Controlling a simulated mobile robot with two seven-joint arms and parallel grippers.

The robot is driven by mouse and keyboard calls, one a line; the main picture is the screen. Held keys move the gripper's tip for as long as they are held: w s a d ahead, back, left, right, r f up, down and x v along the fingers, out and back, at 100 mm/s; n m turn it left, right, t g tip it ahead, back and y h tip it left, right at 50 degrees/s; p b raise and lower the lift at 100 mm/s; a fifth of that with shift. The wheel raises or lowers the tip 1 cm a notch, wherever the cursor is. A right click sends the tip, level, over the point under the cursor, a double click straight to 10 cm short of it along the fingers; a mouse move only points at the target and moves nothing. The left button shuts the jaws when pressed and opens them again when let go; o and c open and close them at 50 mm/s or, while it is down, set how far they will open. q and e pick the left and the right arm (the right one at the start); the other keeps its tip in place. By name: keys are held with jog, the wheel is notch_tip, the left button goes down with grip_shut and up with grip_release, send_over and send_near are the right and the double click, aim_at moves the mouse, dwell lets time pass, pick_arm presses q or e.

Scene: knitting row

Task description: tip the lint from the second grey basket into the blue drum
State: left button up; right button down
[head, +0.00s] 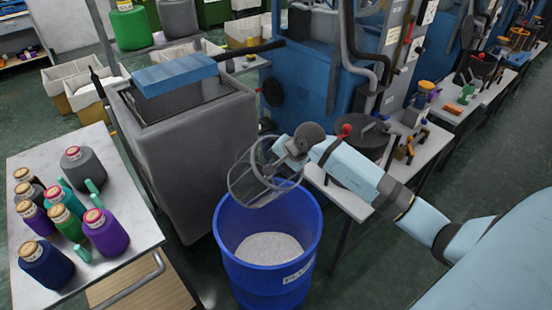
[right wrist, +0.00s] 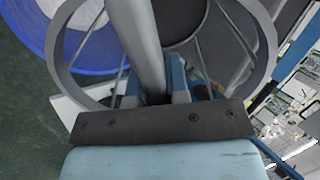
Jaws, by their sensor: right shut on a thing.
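My right gripper (head: 297,150) is shut on a grey basket (head: 247,184), at the bar across its round rim. The basket hangs tilted above the blue drum (head: 236,268), over the back of its open top. Its sides look partly see-through, and I make out no lint in it. Pale grey lint (head: 270,247) lies inside the drum. In the right wrist view the basket's ring (right wrist: 268,45) and bar (right wrist: 137,42) fill the top, with the drum (right wrist: 28,30) behind at the upper left. My left gripper is out of view.
A tall grey bin (head: 195,150) stands left of the drum. A table (head: 140,215) with several yarn cones is at the left. A bench (head: 345,197) with a dark round pot (head: 362,140) stands right of the drum. Blue machines (head: 310,85) are behind.

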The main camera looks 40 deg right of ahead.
notch_tip(320, 180, up, 4)
jog(key=g+h+p, duration=0.1)
jog(key=p, duration=0.1)
jog(key=g+p, duration=0.2)
jog(key=p, duration=0.1)
jog(key=shift+d+r+h+p, duration=0.15)
jog(key=shift+r+h+p, duration=0.1)
jog(key=shift+h+p, duration=0.15)
jog(key=shift+s+g+b, duration=0.1)
jog(key=shift+g+b, duration=0.2)
jog(key=shift+g, duration=0.4)
jog(key=shift+s+r+g+h, duration=0.1)
jog(key=shift+r+g+h, duration=0.3)
jog(key=shift+g+h, duration=0.1)
jog(key=shift+s+r+g, duration=0.1)
jog(key=shift+r+g, duration=0.1)
jog(key=shift+g, duration=0.1)
jog(key=shift+r, duration=0.1)
